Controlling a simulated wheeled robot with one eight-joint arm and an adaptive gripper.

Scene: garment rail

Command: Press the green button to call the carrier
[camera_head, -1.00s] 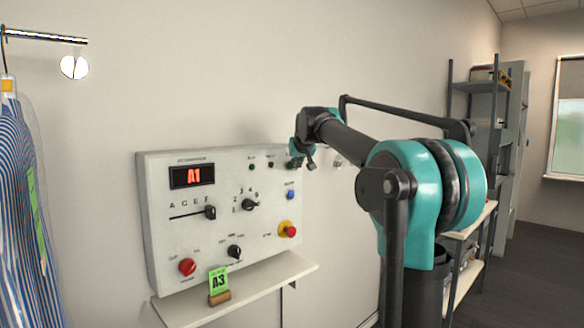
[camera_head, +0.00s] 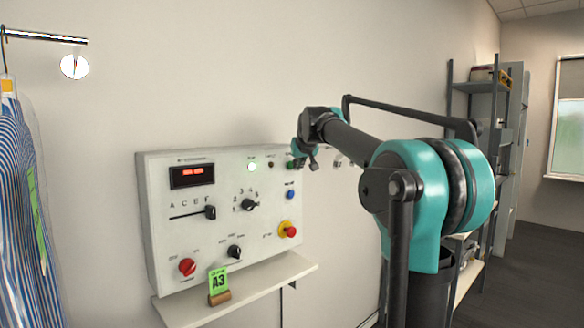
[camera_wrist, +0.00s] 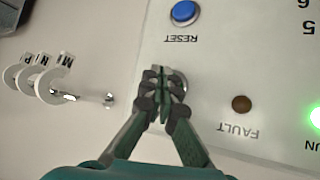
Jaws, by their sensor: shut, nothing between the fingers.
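The control panel (camera_head: 165,235) is a pale box on the wall with a display (camera_head: 192,175) showing red dashes. A green lamp (camera_head: 252,167) at its top is lit; it also glows in the wrist view (camera_wrist: 315,117). My gripper (camera_head: 300,163) is at the panel's upper right corner. In the wrist view my gripper (camera_wrist: 164,76) is shut and empty, its fingertips over a round button (camera_wrist: 183,82) with a metal rim. The fingers hide most of this button, and its colour cannot be told for certain. The fingertips look to be at or touching it.
A blue reset button (camera_wrist: 185,12) and a dark fault lamp (camera_wrist: 241,103) lie close by. A red and yellow knob (camera_head: 288,230) is lower down. A shelf (camera_head: 240,290) holds a green A3 tag (camera_head: 218,282). Hooks with letter discs (camera_wrist: 50,85) are beside the panel. A striped shirt (camera_head: 20,210) hangs at left.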

